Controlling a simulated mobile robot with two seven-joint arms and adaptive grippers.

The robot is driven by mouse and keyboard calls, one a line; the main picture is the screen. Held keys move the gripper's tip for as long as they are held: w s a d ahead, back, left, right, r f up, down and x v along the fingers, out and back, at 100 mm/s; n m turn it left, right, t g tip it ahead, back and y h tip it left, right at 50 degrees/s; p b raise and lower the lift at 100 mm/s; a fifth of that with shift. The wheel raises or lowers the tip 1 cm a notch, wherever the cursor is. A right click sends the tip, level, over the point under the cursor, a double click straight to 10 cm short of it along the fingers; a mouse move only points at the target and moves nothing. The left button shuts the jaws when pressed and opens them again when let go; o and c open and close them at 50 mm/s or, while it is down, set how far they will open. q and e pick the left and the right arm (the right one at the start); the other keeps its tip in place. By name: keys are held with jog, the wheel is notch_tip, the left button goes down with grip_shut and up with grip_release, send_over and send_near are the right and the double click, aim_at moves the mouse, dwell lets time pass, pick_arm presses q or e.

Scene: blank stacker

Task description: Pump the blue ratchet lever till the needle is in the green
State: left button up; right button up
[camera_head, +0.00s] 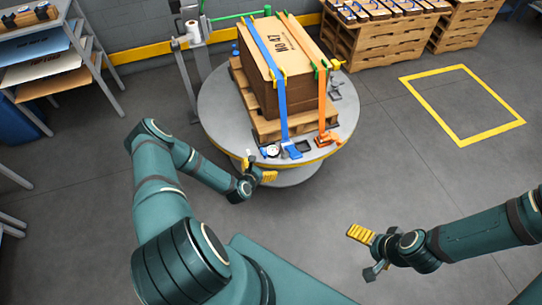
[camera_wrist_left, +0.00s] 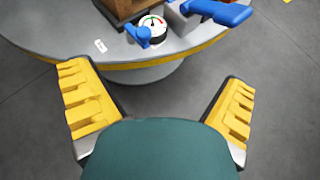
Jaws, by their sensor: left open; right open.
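The blue ratchet lever (camera_head: 291,151) sits at the front edge of the round turntable, at the lower end of a blue strap (camera_head: 272,75). In the left wrist view the blue lever (camera_wrist_left: 222,12) shows at the top right. The gauge (camera_head: 272,151) is a small white dial beside it; in the left wrist view the gauge (camera_wrist_left: 152,27) shows green and red marks, but the needle's exact reading is too small to tell. My left gripper (camera_head: 259,174) is open and empty, just off the turntable's front rim, short of the lever. My right gripper (camera_head: 366,253) is open and empty over the floor.
The turntable (camera_head: 220,110) carries a pallet with a strapped carton (camera_head: 280,65). An orange strap with an orange ratchet (camera_head: 327,138) stands right of the blue one. A shelf rack (camera_head: 85,60) is at the left. Floor at the right is clear.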

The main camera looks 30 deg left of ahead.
pick_arm(q)
jog(key=shift+n, duration=0.7)
jog(key=b+x, duration=0.1)
jog(key=x, duration=0.2)
jog(key=a+b+x, duration=0.1)
jog(key=b+x, duration=0.1)
jog(key=x, duration=0.1)
jog(key=b+x, duration=0.2)
jog(key=x, duration=0.1)
jog(key=shift+a+f, duration=0.2)
jog(key=shift+f, duration=0.1)
jog(key=p, duration=0.5)
send_near(266, 158)
notch_tip(266, 158, up, 3)
jog(key=s+d, duration=0.1)
jog(key=s, duration=0.1)
jog(key=shift+w+f, duration=0.1)
jog(key=shift+w, duration=0.1)
